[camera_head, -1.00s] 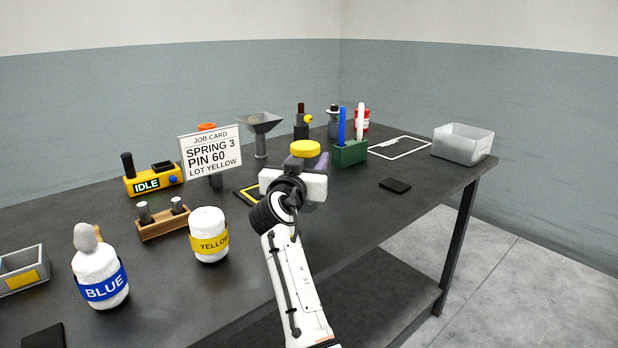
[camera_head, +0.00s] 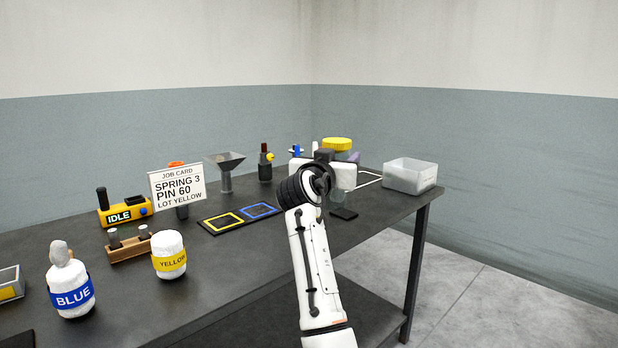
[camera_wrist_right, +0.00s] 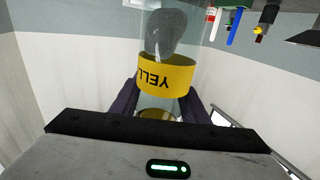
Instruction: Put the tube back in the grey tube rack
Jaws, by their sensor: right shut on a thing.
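The clear tube has a yellow cap (camera_head: 337,143) and a yellow band (camera_wrist_right: 165,75) with part of the word YELLOW; a grey lump is inside. My right gripper (camera_head: 345,160) is shut around the tube and holds it upright above the right part of the bench. The dark fingers sit on both sides of it in the right wrist view (camera_wrist_right: 160,98). I cannot clearly make out a grey tube rack. My left gripper is out of view.
A pale grey bin (camera_head: 410,177) stands at the bench's right end. A mat with yellow and blue squares (camera_head: 238,217) lies left of my arm.

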